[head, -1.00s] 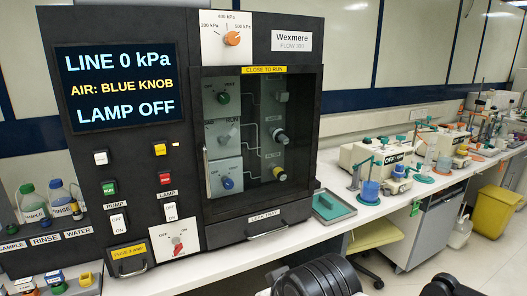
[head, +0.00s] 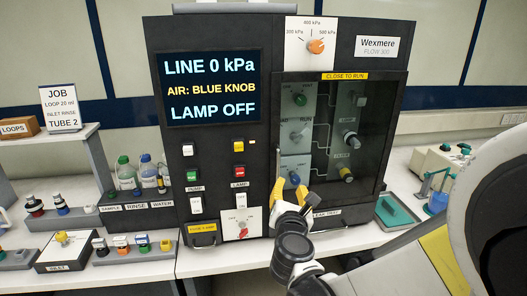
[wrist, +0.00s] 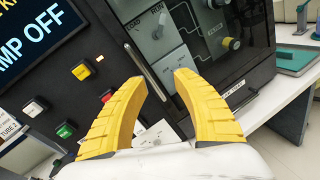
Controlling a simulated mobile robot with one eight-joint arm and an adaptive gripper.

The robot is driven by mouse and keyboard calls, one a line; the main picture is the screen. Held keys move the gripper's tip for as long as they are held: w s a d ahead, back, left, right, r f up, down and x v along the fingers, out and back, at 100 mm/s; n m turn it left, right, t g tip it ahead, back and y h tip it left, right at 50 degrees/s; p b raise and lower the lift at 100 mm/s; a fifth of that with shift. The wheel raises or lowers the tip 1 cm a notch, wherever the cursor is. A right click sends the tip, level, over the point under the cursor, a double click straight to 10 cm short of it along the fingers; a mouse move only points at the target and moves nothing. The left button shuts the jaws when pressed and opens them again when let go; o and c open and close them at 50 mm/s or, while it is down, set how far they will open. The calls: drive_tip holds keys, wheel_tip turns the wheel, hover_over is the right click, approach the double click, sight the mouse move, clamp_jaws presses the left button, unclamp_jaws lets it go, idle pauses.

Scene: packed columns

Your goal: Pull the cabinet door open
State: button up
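The cabinet door (head: 376,150) is a dark-framed clear panel on the right half of the black machine, and it looks closed. Its upright metal handle (wrist: 149,73) runs along the door's left edge in the wrist view. My gripper (head: 290,188) is at the lower left of the door in the head view, its yellow fingers apart. In the wrist view my gripper (wrist: 158,75) is open and empty, with the handle showing between the fingertips. I cannot tell how far the handle is beyond them. In the head view my fingers cover part of the door's lower left corner.
Knobs and valves show behind the door panel. Switches and buttons (head: 239,171) stand left of the door. A leak tray drawer (head: 330,212) is below it. A green tray (head: 398,212) lies right of the machine. Bottles (head: 127,172) stand at the left.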

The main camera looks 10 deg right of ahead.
sight(278, 166)
drive_tip(key=w+n, duration=0.1)
drive_tip(key=w, duration=0.3)
drive_tip(key=w+n+b, duration=0.1)
drive_tip(key=w+n, duration=0.1)
drive_tip(key=w, duration=0.2)
drive_tip(key=w+n+t+y, duration=0.1)
drive_tip(key=w, duration=0.2)
drive_tip(key=shift+w+a+r+n, duration=0.3)
drive_tip(key=shift+w+a+n, duration=0.05)
drive_tip(key=shift+w+n, duration=0.05)
drive_tip(key=shift+c, duration=0.5)
clamp_jaws()
